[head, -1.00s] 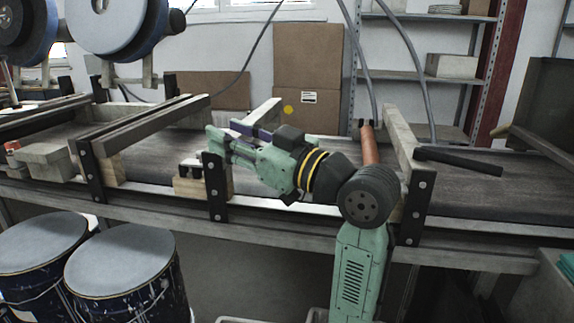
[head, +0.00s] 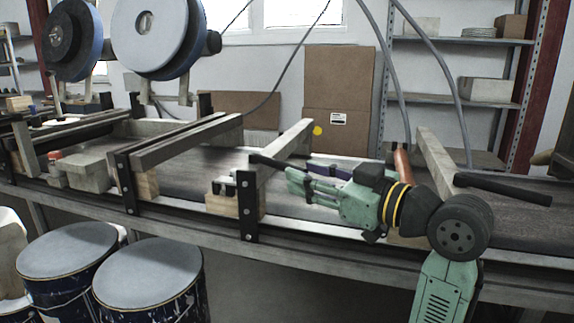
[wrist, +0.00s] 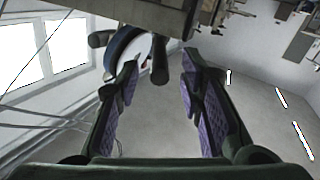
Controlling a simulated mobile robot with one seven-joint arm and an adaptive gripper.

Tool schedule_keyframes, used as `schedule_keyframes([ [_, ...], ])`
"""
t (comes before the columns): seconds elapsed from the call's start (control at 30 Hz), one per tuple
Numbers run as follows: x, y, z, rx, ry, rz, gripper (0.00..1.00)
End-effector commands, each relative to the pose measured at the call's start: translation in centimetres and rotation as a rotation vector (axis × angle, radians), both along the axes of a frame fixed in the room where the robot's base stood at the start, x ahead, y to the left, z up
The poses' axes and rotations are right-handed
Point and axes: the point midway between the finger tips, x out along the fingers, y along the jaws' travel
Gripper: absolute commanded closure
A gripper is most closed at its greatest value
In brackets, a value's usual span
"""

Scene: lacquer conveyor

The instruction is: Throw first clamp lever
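A black clamp lever (head: 282,163) lies along the wooden crossbar (head: 285,146) near the black upright bracket (head: 247,205), in the middle of the head view. A second black lever (head: 503,188) sits at the right crossbar. My gripper (head: 304,176) is just right of the first lever, its green fingers with purple pads pointing left. It is close to the lever's right end; contact cannot be told.
The dark conveyor belt (head: 185,172) runs behind the brackets. Wooden crossbars, including a left one (head: 185,140), span it. Large polishing discs (head: 152,35) hang at upper left. Lidded drums (head: 150,270) stand in front at lower left. An orange cylinder (head: 402,163) stands near the right crossbar.

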Motion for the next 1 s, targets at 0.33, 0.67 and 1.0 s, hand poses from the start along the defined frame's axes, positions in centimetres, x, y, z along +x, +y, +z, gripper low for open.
schedule_keyframes([
  [0.33, 3.4, 3.6, 0.1, 0.0, -0.001, 0.0, 0.65],
  [0.67, 3.7, 4.0, 0.0, 0.0, -0.002, -0.001, 0.65],
  [1.0, 3.7, 3.9, 0.0, 0.0, -0.002, -0.001, 0.86],
])
